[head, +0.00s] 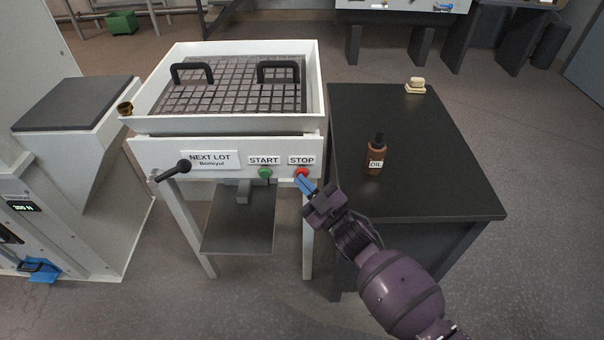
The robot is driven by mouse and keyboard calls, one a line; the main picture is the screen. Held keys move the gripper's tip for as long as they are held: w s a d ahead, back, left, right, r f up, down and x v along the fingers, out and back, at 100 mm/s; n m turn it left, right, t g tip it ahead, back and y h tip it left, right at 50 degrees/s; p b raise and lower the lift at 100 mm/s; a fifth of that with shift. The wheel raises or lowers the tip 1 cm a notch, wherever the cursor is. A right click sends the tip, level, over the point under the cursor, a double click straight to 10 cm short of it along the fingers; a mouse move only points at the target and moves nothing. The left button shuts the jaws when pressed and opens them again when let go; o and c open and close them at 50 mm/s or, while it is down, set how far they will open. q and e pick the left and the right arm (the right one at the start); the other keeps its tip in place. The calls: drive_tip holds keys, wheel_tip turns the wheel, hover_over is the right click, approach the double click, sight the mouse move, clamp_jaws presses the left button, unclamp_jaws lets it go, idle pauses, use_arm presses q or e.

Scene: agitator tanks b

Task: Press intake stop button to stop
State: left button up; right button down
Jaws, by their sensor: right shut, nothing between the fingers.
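The red stop button (302,172) is on the front panel of the white intake stand (225,140), under a STOP label (301,160). The green start button (265,173) is to its left, under a START label. My right gripper (303,182) is shut and empty, with its blue fingertips right at the lower edge of the stop button. I cannot tell whether they touch it. The fingers hide a little of the panel below the button. My left gripper is not in view.
A black lever (174,170) sticks out at the panel's left, near a NEXT LOT sign (210,159). A dark table (420,160) stands close on the right with an oil bottle (375,158) and a soap-like block (416,85). A grated tray tops the stand.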

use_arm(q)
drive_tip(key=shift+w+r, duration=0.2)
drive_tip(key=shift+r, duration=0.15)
use_arm(e)
drive_tip(key=shift+s, duration=0.6)
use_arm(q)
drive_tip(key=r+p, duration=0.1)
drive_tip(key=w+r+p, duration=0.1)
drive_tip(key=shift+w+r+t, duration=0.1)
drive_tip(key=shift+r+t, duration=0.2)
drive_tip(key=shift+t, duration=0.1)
use_arm(e)
drive_tip(key=s, duration=0.5)
